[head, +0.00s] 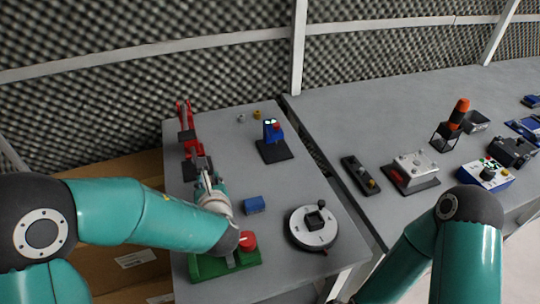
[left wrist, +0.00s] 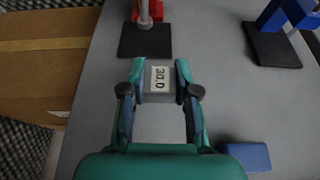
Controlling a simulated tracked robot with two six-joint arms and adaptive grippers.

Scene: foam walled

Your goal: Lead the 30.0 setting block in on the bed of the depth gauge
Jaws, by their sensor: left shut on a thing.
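My left gripper (left wrist: 161,90) is shut on the grey setting block (left wrist: 161,92), whose white label reads 30.0. In the head view, my left gripper (head: 207,182) is partly hidden by its own arm, and the block cannot be made out there. The depth gauge (head: 187,125) looks like the red stand at the table's far left. In the left wrist view its dark bed (left wrist: 137,43) lies just beyond the block, with a silver spindle (left wrist: 146,18) over it. The block appears short of the bed's near edge. My right gripper is out of view.
A blue device (head: 271,131) on a dark plate stands right of the gauge. A blue block (head: 254,204), a green base with red button (head: 248,241) and a round dial fixture (head: 312,226) lie nearer. Grey tabletop (head: 225,140) between gauge and blue device is clear.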

